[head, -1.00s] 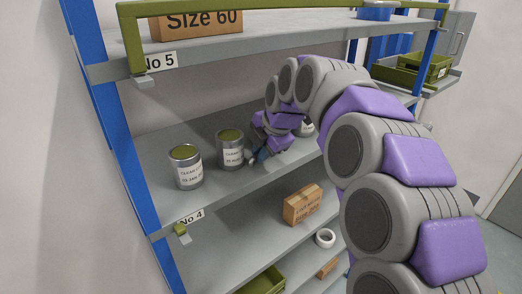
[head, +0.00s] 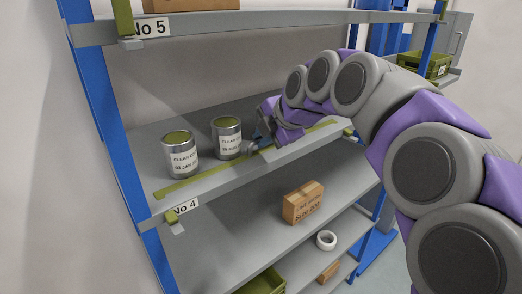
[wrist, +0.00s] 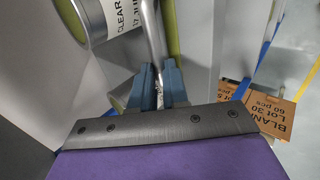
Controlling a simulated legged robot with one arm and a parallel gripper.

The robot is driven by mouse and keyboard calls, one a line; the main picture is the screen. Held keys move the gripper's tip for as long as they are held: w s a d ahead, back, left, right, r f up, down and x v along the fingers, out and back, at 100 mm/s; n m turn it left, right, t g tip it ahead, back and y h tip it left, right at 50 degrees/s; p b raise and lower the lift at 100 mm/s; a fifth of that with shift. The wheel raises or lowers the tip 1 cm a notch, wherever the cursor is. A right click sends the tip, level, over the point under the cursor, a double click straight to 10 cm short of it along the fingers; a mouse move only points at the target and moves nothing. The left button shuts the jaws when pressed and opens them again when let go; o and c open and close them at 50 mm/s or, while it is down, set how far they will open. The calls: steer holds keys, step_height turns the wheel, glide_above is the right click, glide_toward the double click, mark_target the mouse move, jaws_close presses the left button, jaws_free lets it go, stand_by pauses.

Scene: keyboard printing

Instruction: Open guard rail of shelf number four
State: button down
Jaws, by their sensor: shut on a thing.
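The guard rail of shelf number four is a thin green bar (head: 205,182) running along just above the shelf's front edge. A green bracket (head: 172,217) sits at its left end by the "No 4" label (head: 186,206). My gripper (head: 262,138) is at the middle of the rail, right of the cans. The exact contact is partly hidden.
Two labelled cans (head: 180,155) (head: 227,138) stand on shelf four behind the rail, close left of my gripper. Shelf five (head: 230,22) is overhead. Blue posts (head: 115,150) frame the rack.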

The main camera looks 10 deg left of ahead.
steer(key=shift+s+d+r+b, duration=0.15)
steer(key=shift+d+r+b, duration=0.05)
steer(key=shift+b, duration=0.1)
steer(key=c, duration=1.1)
jaws_free()
steer(key=v, duration=1.1)
steer(key=b+v, duration=0.1)
steer(key=v, duration=0.5)
steer(key=shift+s+d+f, duration=0.25)
steer(key=shift+s+f, duration=0.05)
steer(key=shift+f, duration=0.1)
